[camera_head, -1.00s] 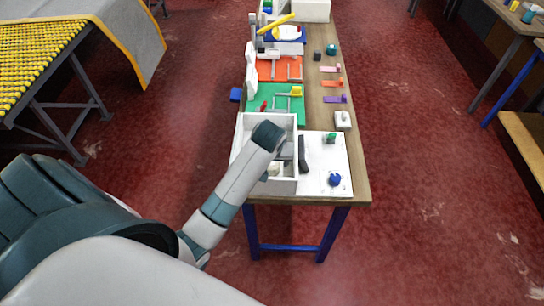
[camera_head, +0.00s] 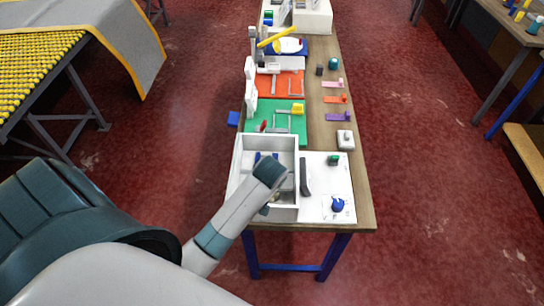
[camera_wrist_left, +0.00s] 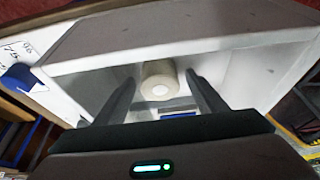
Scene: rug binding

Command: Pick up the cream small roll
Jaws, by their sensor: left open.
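The cream small roll (camera_wrist_left: 160,80) lies inside a white open box, its round end facing the left wrist camera. The white box (camera_head: 238,163) stands at the near end of the long table. My left gripper (camera_wrist_left: 158,86) is open and reaches into the box; its two fingers show on either side of the roll in the wrist view. Whether the fingers touch the roll I cannot tell. My right gripper is not in view.
A white board with a blue knob (camera_head: 337,204) and a green piece (camera_head: 333,160) lies right of the box. A dark bar (camera_head: 305,176) stands between them. Green (camera_head: 262,120) and orange (camera_head: 283,82) plates with fixtures lie behind. A blue object (camera_wrist_left: 178,115) shows near the roll.

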